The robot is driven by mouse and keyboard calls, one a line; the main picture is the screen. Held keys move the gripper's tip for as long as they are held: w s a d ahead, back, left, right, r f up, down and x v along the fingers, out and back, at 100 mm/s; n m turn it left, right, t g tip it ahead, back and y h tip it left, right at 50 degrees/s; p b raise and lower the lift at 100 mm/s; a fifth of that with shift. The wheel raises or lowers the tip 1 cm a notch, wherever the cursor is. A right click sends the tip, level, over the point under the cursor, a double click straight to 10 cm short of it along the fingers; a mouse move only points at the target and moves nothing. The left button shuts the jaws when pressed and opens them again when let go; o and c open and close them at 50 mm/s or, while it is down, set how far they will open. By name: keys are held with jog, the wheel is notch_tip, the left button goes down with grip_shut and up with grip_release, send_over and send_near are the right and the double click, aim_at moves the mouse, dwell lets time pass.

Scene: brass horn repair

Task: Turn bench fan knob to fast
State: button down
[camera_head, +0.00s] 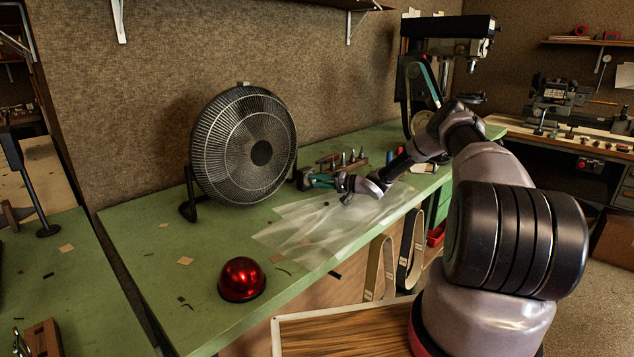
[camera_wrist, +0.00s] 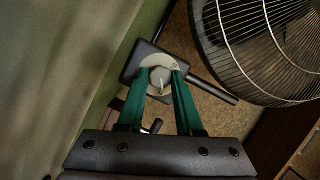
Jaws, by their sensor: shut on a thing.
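The bench fan (camera_head: 225,150) stands at the back of the green bench, its round black grille facing forward. Its grille (camera_wrist: 265,45) fills the upper right of the wrist view. The grey fan knob (camera_wrist: 159,77) sits on a pale dial plate on a dark control box and bears a light pointer line. My gripper (camera_wrist: 161,76) has green fingers, one on each side of the knob, and is shut on it. In the head view my gripper (camera_head: 308,181) is just right of the fan and the knob is hidden. The speed marks are too small to read.
A red dome (camera_head: 242,279) sits near the bench's front edge. A clear plastic sheet (camera_head: 310,228) lies under my forearm. A rack of small tools (camera_head: 343,160) stands behind my gripper. A drill press (camera_head: 445,60) stands at the far right.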

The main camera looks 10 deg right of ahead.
jog(key=shift+f+m, duration=0.1)
jog(key=shift+m, duration=0.4)
dwell(0.3)
jog(key=c, duration=0.6)
grip_release()
jog(key=v, duration=1)
jog(key=shift+s+d+f, duration=0.2)
jog(key=shift+s+d, duration=0.05)
jog(key=shift+d, duration=0.1)
